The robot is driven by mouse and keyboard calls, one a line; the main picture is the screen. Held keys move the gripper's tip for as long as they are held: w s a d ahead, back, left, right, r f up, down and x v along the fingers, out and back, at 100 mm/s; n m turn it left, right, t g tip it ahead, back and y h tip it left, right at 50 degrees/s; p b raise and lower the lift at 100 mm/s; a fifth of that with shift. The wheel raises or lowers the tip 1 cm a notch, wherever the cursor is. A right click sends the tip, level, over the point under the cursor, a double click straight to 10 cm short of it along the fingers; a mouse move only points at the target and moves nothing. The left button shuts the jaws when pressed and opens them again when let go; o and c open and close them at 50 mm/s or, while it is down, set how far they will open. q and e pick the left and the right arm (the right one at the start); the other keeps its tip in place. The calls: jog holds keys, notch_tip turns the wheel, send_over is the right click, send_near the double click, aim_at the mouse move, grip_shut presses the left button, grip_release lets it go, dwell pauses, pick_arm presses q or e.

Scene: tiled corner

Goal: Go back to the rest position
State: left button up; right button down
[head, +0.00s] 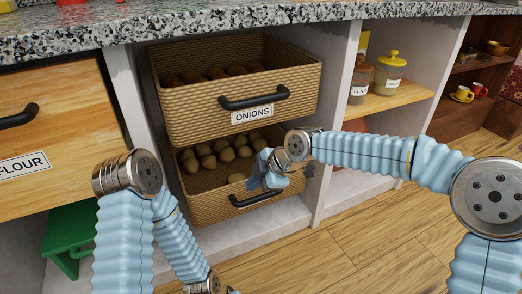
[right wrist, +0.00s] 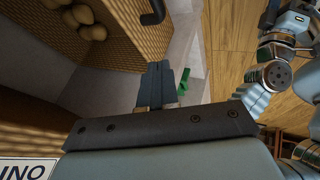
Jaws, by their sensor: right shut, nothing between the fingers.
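My right gripper (head: 262,172) is in front of the lower wicker basket (head: 204,207), near its handle and rim. Its fingers are shut and hold nothing; they also show closed together in the right wrist view (right wrist: 162,84). I cannot tell whether it touches the basket. My left arm comes in at the left of the head view and bends down to the bottom edge, where its gripper is out of sight.
The lower basket is pulled out and holds several potatoes (head: 226,154). The ONIONS basket (head: 285,98) is above it. A flour drawer (head: 65,134) and green stool (head: 65,236) are at left, shelved jars (head: 388,74) at right. The wooden floor (head: 350,235) is open.

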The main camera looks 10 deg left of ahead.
jog(key=s+d+f+m, duration=0.2)
jog(key=d+f+m, duration=0.25)
jog(key=f, duration=0.35)
jog(key=s+d+f+m, duration=0.3)
jog(key=f+m, duration=0.2)
jog(key=f, duration=0.2)
jog(key=s+d+f+m, duration=0.2)
jog(key=d+f+m, duration=0.2)
jog(key=f, duration=0.4)
jog(key=s+d+f+m+g+h, duration=0.1)
jog(key=s+d+f+m+h, duration=0.2)
jog(key=s+d+f+m, duration=0.95)
notch_tip(320, 180, up, 15)
jog(key=s+a+p, duration=0.2)
jog(key=p, duration=1.1)
jog(key=shift+n, duration=0.3)
